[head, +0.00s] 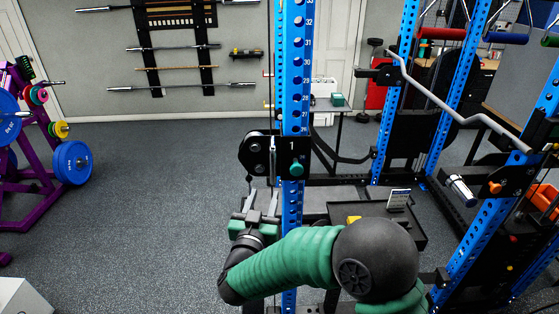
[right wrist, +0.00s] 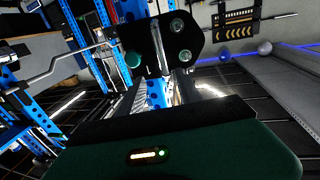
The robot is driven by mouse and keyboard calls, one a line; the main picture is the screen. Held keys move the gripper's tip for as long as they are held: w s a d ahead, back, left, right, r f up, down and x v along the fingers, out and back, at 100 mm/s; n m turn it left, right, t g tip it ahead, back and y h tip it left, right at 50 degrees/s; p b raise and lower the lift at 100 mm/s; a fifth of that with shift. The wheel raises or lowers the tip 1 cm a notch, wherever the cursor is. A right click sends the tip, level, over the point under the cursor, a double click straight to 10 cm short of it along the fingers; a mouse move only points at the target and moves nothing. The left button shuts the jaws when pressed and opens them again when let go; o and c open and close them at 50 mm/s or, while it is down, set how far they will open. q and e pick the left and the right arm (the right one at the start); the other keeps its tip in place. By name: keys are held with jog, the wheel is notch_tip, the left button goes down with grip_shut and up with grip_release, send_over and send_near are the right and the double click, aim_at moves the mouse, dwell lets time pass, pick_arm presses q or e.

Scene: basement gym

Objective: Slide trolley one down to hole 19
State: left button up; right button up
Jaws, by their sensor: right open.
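Trolley one (head: 262,160) is a black plate marked "1" on the blue numbered upright (head: 295,70). It has a green knob (head: 296,168) and an upright silver bar (head: 273,158). Hole numbers in the low thirties and high twenties show above it; hole 19 cannot be made out. My right gripper (head: 259,204) is open and empty, just below and left of the trolley, fingers pointing up at it. In the right wrist view the trolley (right wrist: 184,50), knob (right wrist: 133,60) and bar (right wrist: 157,62) stand just beyond the fingers, apparently apart from them. My left gripper is out of view.
A bent silver bar (head: 455,108) sits across the rack at right. A black tray (head: 405,222) with a small sign lies behind my right arm. A purple plate stand (head: 40,190) is at left. The floor between stand and rack is clear.

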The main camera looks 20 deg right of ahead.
aim_at(273, 167)
jog(key=p+x, duration=0.2)
jog(key=x, duration=0.5)
jog(key=p+x, duration=0.2)
jog(key=x, duration=0.6)
jog(key=shift+w+a+f, duration=0.1)
jog(key=shift+a+f, duration=0.15)
jog(key=shift+w+d, duration=0.25)
jog(key=shift+d, duration=0.1)
jog(key=shift+w+f, duration=0.1)
jog(key=shift+w, duration=0.1)
jog(key=shift+c, duration=1.6)
grip_shut()
